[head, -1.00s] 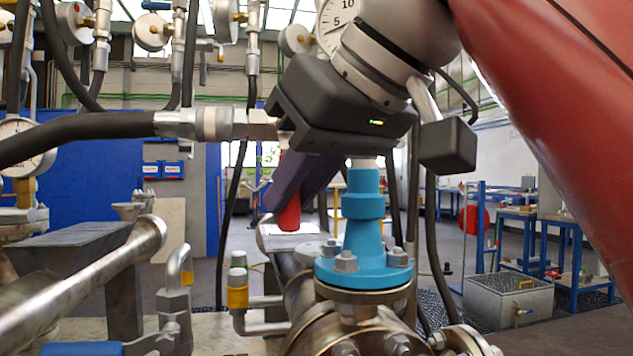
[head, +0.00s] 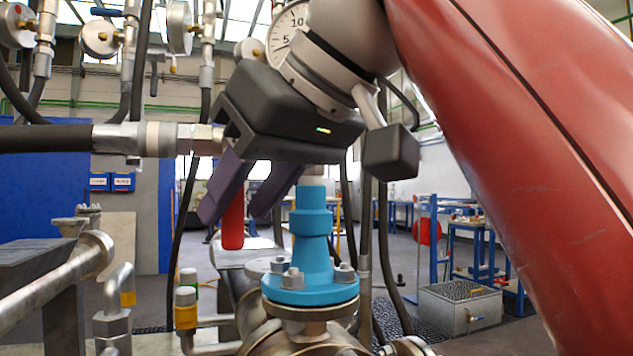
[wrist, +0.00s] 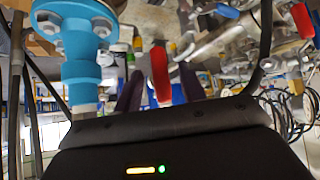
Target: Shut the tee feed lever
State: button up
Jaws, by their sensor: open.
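A red lever (head: 233,218) hangs behind and left of the blue flanged fitting in the head view, its upper part hidden by my gripper. I take it for the tee feed lever, though no label shows. My gripper (head: 232,214) is open, its two purple fingers pointing down, one on each side of the lever in the picture. In the wrist view the red lever (wrist: 160,74) also shows between the fingertips (wrist: 160,85). A gap seems to show on each side, and I cannot tell whether either finger touches it.
The blue flanged fitting (head: 311,245) stands close to the right of my fingers. A thick black hose (head: 45,138) with a metal coupling ends beside my gripper at left. Gauges and hoses hang above. Metal pipes and a yellow-banded fitting (head: 186,312) lie at the lower left.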

jog(key=shift+s+d+r, duration=0.3)
jog(key=shift+d+r, duration=0.1)
jog(key=shift+r, duration=0.15)
jog(key=s+d, duration=0.8)
jog(key=d, duration=0.1)
jog(key=shift+d+r, duration=0.15)
jog(key=shift+d, duration=0.1)
jog(key=shift+s, duration=0.1)
